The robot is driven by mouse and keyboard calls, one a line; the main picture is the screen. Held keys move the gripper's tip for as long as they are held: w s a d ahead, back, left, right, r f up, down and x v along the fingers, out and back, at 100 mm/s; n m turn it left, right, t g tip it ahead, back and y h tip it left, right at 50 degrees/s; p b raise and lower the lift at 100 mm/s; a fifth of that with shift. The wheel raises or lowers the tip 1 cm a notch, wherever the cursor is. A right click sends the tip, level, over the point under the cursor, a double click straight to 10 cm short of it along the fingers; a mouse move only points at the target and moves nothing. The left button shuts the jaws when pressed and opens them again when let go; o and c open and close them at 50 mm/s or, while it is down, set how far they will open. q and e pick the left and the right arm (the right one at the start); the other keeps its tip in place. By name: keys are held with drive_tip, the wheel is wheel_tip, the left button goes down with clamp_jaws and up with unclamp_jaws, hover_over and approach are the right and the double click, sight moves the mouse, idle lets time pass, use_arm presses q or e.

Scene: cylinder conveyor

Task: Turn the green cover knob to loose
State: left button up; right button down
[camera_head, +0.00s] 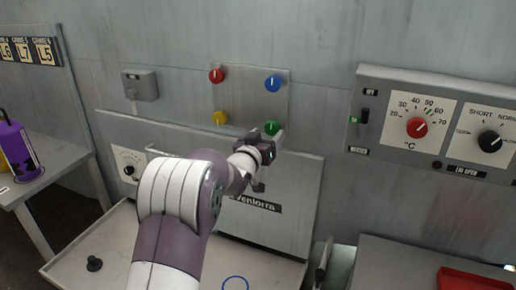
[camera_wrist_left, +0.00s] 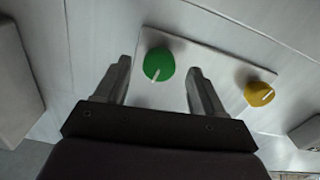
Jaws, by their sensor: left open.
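The green knob (camera_head: 271,127) is at the lower right of a metal plate (camera_head: 250,97) on the wall. In the left wrist view the green knob (camera_wrist_left: 159,64) shows a white pointer line. My left gripper (camera_head: 272,142) is just below the knob in the head view. In the left wrist view my left gripper (camera_wrist_left: 160,82) is open, with its two fingers either side of the knob and visible gaps. I cannot tell how far the fingertips are from the plate. My right gripper is not in view.
The same plate carries red (camera_head: 216,75), blue (camera_head: 272,83) and yellow (camera_head: 220,118) knobs. The yellow knob (camera_wrist_left: 258,93) is right of the fingers in the wrist view. A panel with dials (camera_head: 436,120) is at right. A lid-like panel (camera_head: 280,205) stands below.

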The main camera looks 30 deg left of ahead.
use_arm(q)
drive_tip(key=s, duration=0.9)
drive_tip(key=shift+s+d+b, duration=0.3)
drive_tip(key=shift+b, duration=0.1)
drive_tip(key=s+a+f+g+y+p, duration=0.1)
drive_tip(key=s+f+g, duration=0.25)
drive_tip(key=f, duration=0.25)
drive_tip(key=s+f+g+y+p, duration=0.1)
drive_tip(key=s+f+g, duration=0.2)
drive_tip(key=f+g, duration=0.15)
drive_tip(key=s+d+m+g+h+p, duration=0.2)
drive_tip(key=s+d+g+p, duration=0.6)
drive_tip(key=s+d, duration=0.6)
drive_tip(key=s+h, duration=0.1)
drive_tip(key=s, duration=0.3)
drive_tip(key=shift+f+g, duration=0.3)
drive_tip(key=shift+f, duration=0.1)
